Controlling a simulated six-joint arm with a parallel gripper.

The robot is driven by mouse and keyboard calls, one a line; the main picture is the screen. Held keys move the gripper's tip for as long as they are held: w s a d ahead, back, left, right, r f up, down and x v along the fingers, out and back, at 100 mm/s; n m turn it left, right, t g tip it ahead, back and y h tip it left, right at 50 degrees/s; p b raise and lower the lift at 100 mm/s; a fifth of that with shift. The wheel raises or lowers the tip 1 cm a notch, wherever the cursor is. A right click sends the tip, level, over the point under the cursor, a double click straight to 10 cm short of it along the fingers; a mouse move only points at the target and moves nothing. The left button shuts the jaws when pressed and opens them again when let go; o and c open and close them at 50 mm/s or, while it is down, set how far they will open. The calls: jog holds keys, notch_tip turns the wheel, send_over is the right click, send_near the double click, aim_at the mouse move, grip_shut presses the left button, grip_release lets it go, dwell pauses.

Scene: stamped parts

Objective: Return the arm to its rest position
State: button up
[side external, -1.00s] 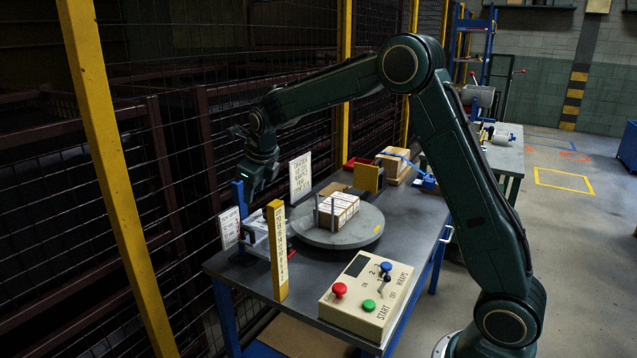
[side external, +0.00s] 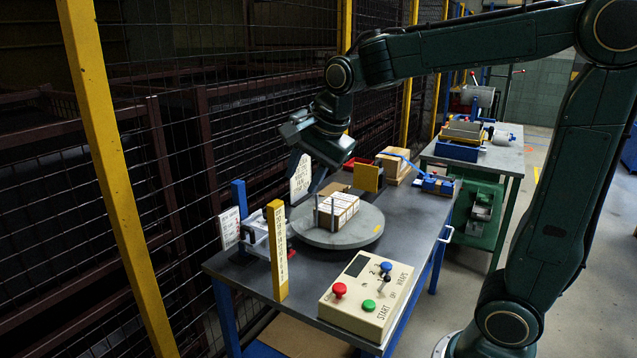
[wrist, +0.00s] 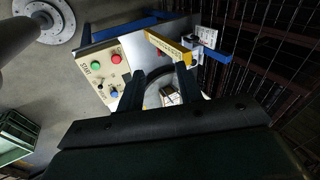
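My gripper (side external: 306,174) hangs in the air above the back of the turntable (side external: 330,238), tilted, with its fingers pointing down and left. In the wrist view my gripper (wrist: 160,82) has its two dark blue fingers apart and nothing held between them. The space between the fingers shows the turntable and white boxes far below. My arm is bent, with its upper part running out of the picture at the upper right in the side view.
White boxes (side external: 342,208) stand on the turntable between upright pins. A control box (side external: 366,299) with red, green and blue knobs lies in front. A yellow marked post (side external: 278,252) stands at left. A placard (side external: 300,180) stands behind my gripper. Wire fencing (side external: 240,130) runs behind the bench.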

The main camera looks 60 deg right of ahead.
jog(key=s+a+f+n, duration=0.1)
jog(key=s+a+n, duration=0.1)
jog(key=s+n, duration=0.6)
jog(key=s+a+f+n+y, duration=0.1)
jog(key=s+f+n, duration=0.1)
jog(key=s+n, duration=0.7)
jog(key=shift+s+a, duration=0.4)
jog(key=shift+s, duration=0.75)
